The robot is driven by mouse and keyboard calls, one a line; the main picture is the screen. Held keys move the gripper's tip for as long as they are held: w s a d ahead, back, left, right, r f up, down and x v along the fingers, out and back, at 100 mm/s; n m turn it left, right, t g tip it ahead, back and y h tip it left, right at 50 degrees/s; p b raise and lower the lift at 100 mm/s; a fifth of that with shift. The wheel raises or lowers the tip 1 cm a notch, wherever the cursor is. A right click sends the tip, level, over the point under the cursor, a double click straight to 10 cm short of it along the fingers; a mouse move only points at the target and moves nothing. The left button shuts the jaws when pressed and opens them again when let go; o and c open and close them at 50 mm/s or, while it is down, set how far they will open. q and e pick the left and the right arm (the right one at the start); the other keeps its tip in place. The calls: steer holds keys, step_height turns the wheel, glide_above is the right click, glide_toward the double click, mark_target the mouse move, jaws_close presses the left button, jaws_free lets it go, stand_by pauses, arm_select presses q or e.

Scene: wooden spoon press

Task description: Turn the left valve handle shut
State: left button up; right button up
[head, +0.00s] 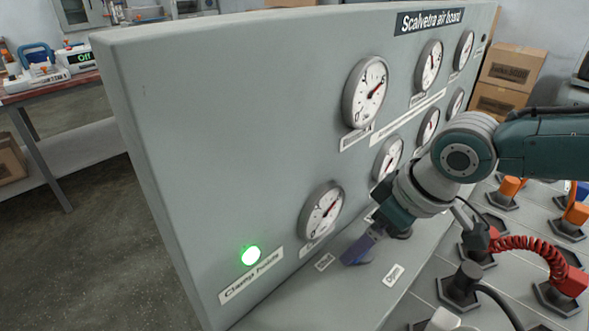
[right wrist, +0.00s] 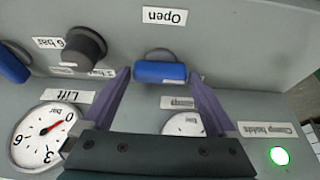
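The left valve handle is a short blue bar on a grey boss, seen in the right wrist view (right wrist: 160,72) below the "Open" label (right wrist: 165,16). In the head view a sliver of blue (head: 363,262) shows beside my fingers on the board's ledge. My right gripper (head: 362,248) reaches down to it from the right. In the right wrist view its two purple fingers (right wrist: 160,78) are apart, one at each end of the blue bar. Whether they touch it I cannot tell. My left gripper is not in view.
Gauges (head: 322,210) cover the grey board (head: 190,120). A green lamp (head: 250,256) is lit above "Clamp holds". A black knob (right wrist: 85,46) and another blue handle (right wrist: 12,65) are beside the handle. Hoses and connectors (head: 465,285) crowd the right.

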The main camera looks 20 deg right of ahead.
steer(key=shift+o, duration=0.3)
steer(key=shift+r, duration=0.15)
steer(key=p+v, duration=0.3)
steer(key=v, duration=0.6)
steer(key=shift+s+r, duration=0.2)
steer(key=shift+r, duration=0.1)
